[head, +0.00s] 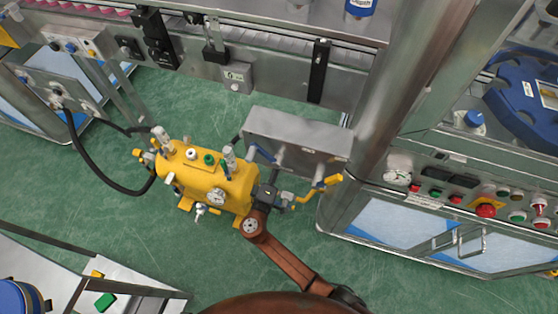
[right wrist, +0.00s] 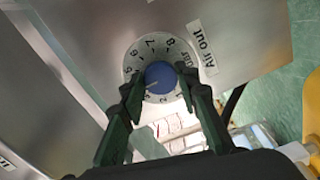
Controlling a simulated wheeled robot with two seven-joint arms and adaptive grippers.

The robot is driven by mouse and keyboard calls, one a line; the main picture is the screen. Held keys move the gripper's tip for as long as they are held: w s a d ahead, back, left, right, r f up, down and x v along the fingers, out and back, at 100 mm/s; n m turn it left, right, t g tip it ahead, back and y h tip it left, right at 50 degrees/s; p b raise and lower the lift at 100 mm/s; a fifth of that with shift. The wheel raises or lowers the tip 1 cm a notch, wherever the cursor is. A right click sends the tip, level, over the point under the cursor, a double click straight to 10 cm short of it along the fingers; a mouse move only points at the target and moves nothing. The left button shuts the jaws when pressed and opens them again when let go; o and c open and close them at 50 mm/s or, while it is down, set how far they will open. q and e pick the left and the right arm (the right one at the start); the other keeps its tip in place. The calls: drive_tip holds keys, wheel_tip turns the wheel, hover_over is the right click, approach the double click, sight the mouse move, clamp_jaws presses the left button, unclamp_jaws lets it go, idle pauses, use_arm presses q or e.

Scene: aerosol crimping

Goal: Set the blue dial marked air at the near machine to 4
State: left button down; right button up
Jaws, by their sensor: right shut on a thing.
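The blue dial (right wrist: 160,78) sits on a white ring with black numbers, on a metal panel (right wrist: 85,40), in the right wrist view. A label on the panel beside it reads "Air out". My right gripper (right wrist: 159,93) has its two dark green fingers on either side of the dial and is shut on it. A thin pale mark on the dial points to the lower left. The fingers partly cover the numbers there, so I cannot read the exact setting. In the head view my right gripper (head: 269,186) is between the yellow tank and the grey box; I cannot make out the dial there. My left gripper is out of view.
The yellow tank (head: 232,190) with valves and a gauge stands left of my right gripper. The grey metal box (head: 297,133) is just above it. A cabinet with buttons (head: 430,225) stands to the right. A black hose (head: 95,170) runs left. Green floor is open around.

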drive_tip(key=o, duration=1.2)
drive_tip(key=shift+c, duration=0.2)
drive_tip(key=v, duration=1.2)
